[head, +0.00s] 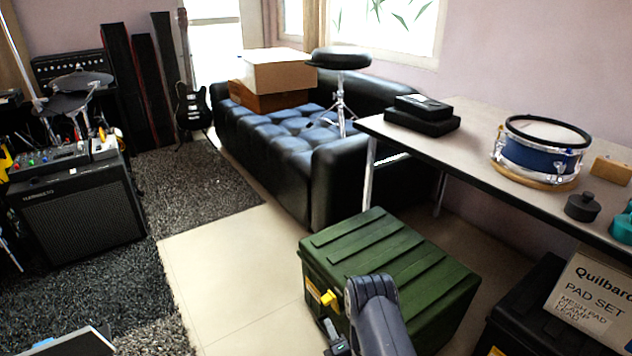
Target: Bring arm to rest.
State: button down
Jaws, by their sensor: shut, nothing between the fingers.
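My arm (376,318) shows at the bottom centre as a dark grey link with a rounded joint at its top. It stands in front of a green ribbed case (400,248) on the floor and covers part of its front. A small dark part shows just left of the arm at the bottom edge; I cannot tell what it is. My gripper's fingers do not show in the head view.
The table (470,150) at right holds a blue drum (541,150), black boxes (422,114) and a wooden block (612,170). A black sofa (290,150) is behind. Pale floor (235,265) at left is clear.

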jog(key=w+a+f+n+t+y+b, duration=0.1)
jog(key=w+a+f+n+y+b, duration=0.1)
jog(key=n, duration=0.6)
jog(key=shift+w+a+f+b, duration=0.4)
jog(key=shift+w+a+f, duration=0.45)
jog(key=shift+a+f, duration=0.75)
jog(key=shift+d+f, duration=0.15)
jog(key=shift+d, duration=0.1)
